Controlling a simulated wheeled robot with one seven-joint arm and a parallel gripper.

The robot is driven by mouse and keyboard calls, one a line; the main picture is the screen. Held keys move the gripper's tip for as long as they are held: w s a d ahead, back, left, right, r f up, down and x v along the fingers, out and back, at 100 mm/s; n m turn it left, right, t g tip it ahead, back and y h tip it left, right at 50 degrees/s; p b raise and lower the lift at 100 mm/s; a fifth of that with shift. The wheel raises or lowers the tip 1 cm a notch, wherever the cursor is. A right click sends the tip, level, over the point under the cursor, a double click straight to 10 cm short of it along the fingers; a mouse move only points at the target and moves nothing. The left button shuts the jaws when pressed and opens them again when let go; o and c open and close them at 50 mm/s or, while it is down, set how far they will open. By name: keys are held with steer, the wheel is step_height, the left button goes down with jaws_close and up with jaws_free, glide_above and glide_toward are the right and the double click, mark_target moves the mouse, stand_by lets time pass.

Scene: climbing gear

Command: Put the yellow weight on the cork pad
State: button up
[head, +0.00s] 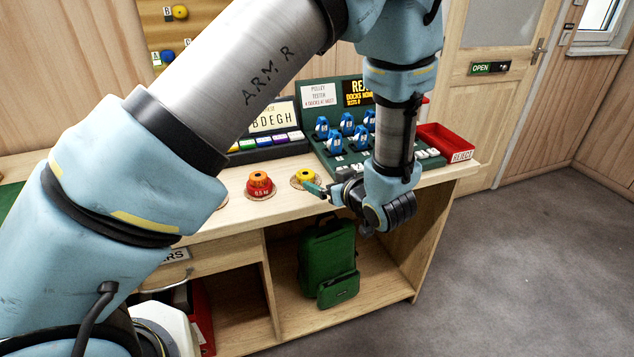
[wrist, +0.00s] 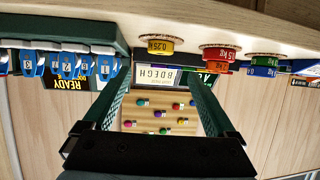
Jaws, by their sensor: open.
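The yellow weight (head: 305,174) is a small disc with a knob. It sits on a round tan disc like a cork pad (head: 294,184) near the front edge of the workbench. In the wrist view, which is upside down, the yellow weight (wrist: 158,46) shows a 0.25 label. My gripper (head: 314,190) has green fingers and is just right of the yellow weight in the head view, at about bench height. In the wrist view the fingers (wrist: 161,76) are apart with nothing between them, pointing past the weight.
A red weight (head: 260,190) with an orange top stands on another tan disc to the left. Behind are a rack of blue pulleys (head: 347,125), a letter sign (head: 272,117) and a red reject bin (head: 446,142). A green bag (head: 327,255) stands below the bench.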

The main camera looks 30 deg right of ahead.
steer(key=w+a+g, duration=0.1)
steer(key=w, duration=0.1)
steer(key=w+a+r+g+h, duration=0.1)
steer(key=w, duration=0.1)
steer(key=w+a+r, duration=0.1)
steer(key=w, duration=0.1)
steer(key=shift+w+a+r+g, duration=0.15)
steer(key=shift+r+g, duration=0.1)
steer(key=shift+g, duration=0.15)
steer(key=w+a+r+g, duration=0.1)
steer(key=a, duration=0.2)
steer(key=w+a+r+g+h, duration=0.1)
steer(key=a, duration=0.2)
steer(key=w+a+r+g, duration=0.1)
steer(key=a, duration=0.2)
steer(key=shift+w+a+m+g+h, duration=0.15)
steer(key=shift+a+m+g+h, duration=0.15)
steer(key=shift+a, duration=0.05)
steer(key=s+a+r+g, duration=0.1)
steer(key=s+a+g, duration=0.1)
steer(key=a, duration=0.6)
steer(key=s+a+r+g+y, duration=0.1)
steer(key=s+a, duration=0.4)
steer(key=a, duration=0.3)
steer(key=s+a+r+g+y, duration=0.1)
steer(key=s+a+g, duration=0.1)
steer(key=a, duration=0.6)
steer(key=shift+s+r+m+g, duration=0.3)
steer(key=shift+s+r+m, duration=0.1)
steer(key=shift+s, duration=0.45)
